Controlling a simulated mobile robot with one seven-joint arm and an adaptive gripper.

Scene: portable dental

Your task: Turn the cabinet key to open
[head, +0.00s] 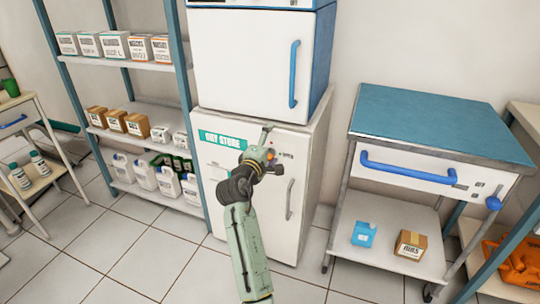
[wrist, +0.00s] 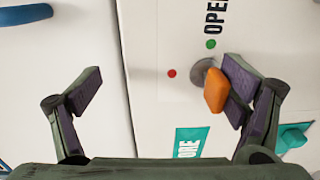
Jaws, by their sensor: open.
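The white cabinet (head: 304,225) with a teal label stands in the middle of the head view, a grey vertical handle (head: 290,199) on its front. My gripper (wrist: 163,82) is open in front of the cabinet's upper front. In the wrist view the orange key (wrist: 215,91) sits at a round grey lock (wrist: 203,71), between the spread fingers and close beside the right one. I cannot tell whether they touch. A red dot (wrist: 171,73) and a green dot (wrist: 211,44) by the word OPEN flank the lock. In the head view my gripper (head: 264,153) partly covers the lock area.
A white unit with a blue handle (head: 294,74) stands on the cabinet. A shelf rack (head: 160,113) with boxes and jugs is at left. A teal-topped cart (head: 440,124) is at right, with a blue box (head: 364,234) on its lower shelf. Tiled floor in front is clear.

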